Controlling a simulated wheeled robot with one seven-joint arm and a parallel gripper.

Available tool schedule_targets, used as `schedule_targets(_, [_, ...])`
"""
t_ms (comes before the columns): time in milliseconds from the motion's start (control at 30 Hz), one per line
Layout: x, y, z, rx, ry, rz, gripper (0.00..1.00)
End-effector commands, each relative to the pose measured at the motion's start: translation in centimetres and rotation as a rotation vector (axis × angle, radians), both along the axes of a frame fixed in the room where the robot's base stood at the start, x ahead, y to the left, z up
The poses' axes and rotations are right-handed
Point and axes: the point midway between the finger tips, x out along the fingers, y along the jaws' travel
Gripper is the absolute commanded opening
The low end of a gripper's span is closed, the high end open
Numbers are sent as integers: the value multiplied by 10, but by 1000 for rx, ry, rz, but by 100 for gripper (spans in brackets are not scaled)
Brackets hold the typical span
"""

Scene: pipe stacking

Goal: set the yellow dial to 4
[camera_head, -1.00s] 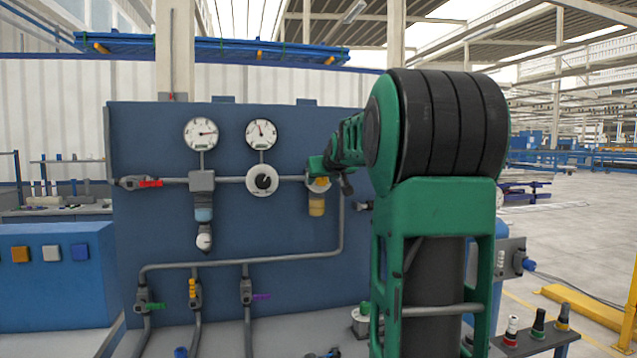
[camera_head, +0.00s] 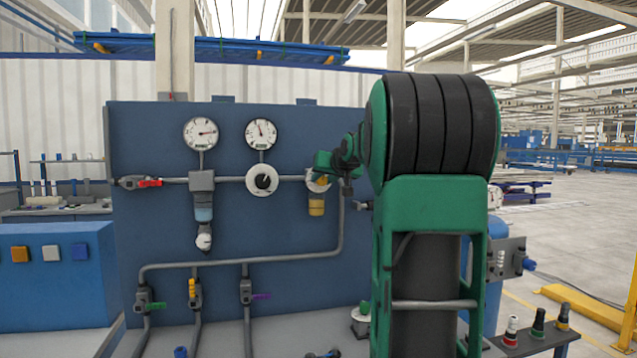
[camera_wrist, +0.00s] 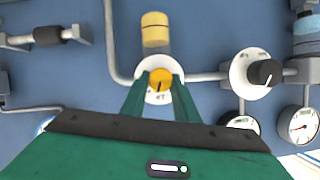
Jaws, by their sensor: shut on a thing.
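The yellow dial (camera_wrist: 160,77) has a round yellow knob with a dark pointer line on a white disc (camera_wrist: 147,66). In the wrist view my gripper (camera_wrist: 161,82) has its two green fingers on either side of the knob, shut on it. The marks on the disc are too small to read surely, so the setting cannot be told. In the head view my gripper (camera_head: 324,172) is at the dial's white disc on the blue panel, and my arm and gripper hide most of the dial.
A white dial with a black knob (camera_head: 263,181) sits left of the yellow one on the same pipe. Two gauges (camera_head: 201,133) are above. A yellow cylinder (camera_head: 316,207) hangs just below my gripper. Coloured valve handles (camera_head: 192,288) are lower on the blue panel (camera_head: 270,225).

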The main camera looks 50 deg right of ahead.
Motion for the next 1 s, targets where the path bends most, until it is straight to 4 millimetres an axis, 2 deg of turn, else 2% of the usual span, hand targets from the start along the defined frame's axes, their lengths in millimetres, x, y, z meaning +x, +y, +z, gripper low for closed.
schedule_targets(1000, [-3,-6,-9,830,-503,1,5])
